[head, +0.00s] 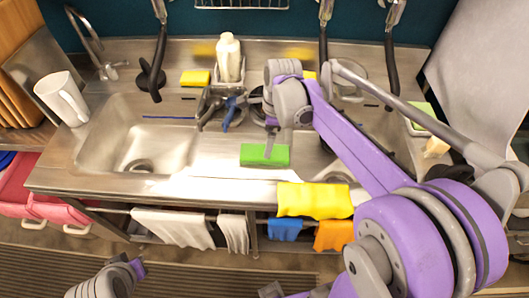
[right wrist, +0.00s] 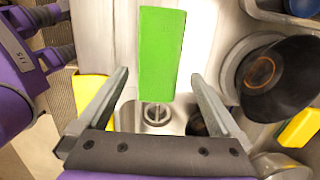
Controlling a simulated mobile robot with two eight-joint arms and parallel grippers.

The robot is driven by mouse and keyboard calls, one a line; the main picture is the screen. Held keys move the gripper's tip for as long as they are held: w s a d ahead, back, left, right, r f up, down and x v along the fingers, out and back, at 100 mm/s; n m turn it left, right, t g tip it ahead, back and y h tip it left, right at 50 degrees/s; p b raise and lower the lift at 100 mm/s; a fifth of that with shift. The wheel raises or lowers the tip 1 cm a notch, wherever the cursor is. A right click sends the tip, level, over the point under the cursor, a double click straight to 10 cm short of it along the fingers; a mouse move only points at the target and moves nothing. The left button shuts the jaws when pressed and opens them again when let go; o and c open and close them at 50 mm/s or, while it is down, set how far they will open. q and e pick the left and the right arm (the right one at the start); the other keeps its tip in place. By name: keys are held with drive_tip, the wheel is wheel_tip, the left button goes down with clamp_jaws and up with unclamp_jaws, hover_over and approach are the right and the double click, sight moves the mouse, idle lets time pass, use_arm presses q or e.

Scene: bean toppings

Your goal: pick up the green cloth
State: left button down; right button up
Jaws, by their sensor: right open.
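The green cloth (head: 265,155) is a flat bright green rectangle. It lies on the steel counter strip between the sink basins, near the front edge. My right gripper (head: 272,135) comes down from above, just behind the cloth in the head view. In the right wrist view, the open jaws of my right gripper (right wrist: 160,75) have the cloth (right wrist: 162,50) between and beyond the fingertips, with nothing gripped. A grey and purple part of my left arm (head: 112,278) shows at the bottom left of the head view. Its jaws cannot be made out.
An empty basin (head: 140,125) lies left of the cloth. A yellow cloth (head: 315,199) hangs over the front edge at right. A white mug (head: 62,98) stands at far left, a white bottle (head: 229,58) at the back. Dark pans (right wrist: 275,75) lie close by on the right in the wrist view.

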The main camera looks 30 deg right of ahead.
drive_tip(key=shift+w+f, duration=0.15)
drive_tip(key=shift+f, duration=0.55)
drive_tip(key=f, duration=0.5)
drive_tip(key=shift+w+a, duration=0.1)
drive_tip(key=shift+a, duration=0.25)
drive_tip(key=shift+r, duration=0.1)
drive_tip(key=c, duration=1.2)
wheel_tip(320, 180, up, 10)
drive_tip(key=shift+p, duration=0.3)
drive_tip(key=shift+c, duration=0.2)
drive_tip(key=o, duration=0.8)
drive_tip(key=c, duration=0.5)
